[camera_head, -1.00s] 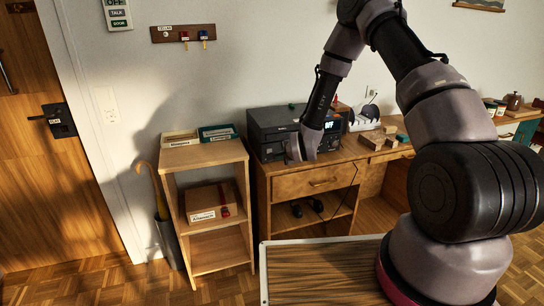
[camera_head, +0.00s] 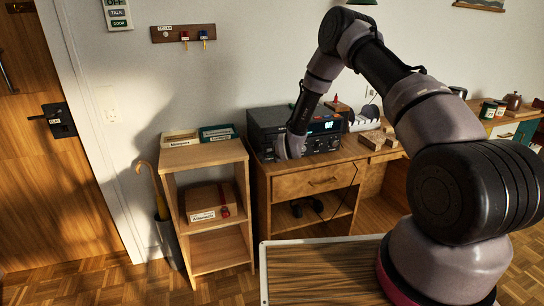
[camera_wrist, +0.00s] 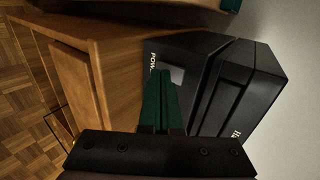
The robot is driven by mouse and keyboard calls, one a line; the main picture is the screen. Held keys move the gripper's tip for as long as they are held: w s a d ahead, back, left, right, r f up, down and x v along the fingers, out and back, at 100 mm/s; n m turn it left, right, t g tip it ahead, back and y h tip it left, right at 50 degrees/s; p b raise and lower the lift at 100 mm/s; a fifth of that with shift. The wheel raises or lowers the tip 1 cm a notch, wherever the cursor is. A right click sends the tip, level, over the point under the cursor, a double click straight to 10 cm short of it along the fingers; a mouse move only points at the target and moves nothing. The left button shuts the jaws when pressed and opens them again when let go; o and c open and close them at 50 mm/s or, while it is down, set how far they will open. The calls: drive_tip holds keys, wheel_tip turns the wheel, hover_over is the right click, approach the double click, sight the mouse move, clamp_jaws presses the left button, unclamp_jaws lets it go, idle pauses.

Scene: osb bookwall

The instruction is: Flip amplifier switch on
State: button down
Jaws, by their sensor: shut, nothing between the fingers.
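The black amplifier (camera_head: 266,120) stands on the wooden desk, with a small lit display (camera_head: 326,126) on its front, its text too small to read surely. In the wrist view the amplifier (camera_wrist: 238,90) appears turned, with a "POWER" label (camera_wrist: 152,62) and a grey switch plate (camera_wrist: 174,74) on its face. My gripper (camera_wrist: 161,74) has green fingers closed together and empty. Their tips lie over the switch area beside the label, partly hiding it. I cannot tell whether they touch it. In the head view my wrist covers part of the amplifier's front.
A small wooden shelf (camera_head: 205,155) with trays on top stands left of the desk (camera_head: 300,185). Wooden blocks (camera_head: 372,138) and a white rack lie right of the amplifier. Headphones sit on the desk's lower shelf. A door is at far left.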

drive_tip(key=shift+w, duration=0.15)
drive_tip(key=shift+r, duration=0.1)
drive_tip(key=shift+w+r, duration=0.15)
drive_tip(key=shift+r, duration=0.65)
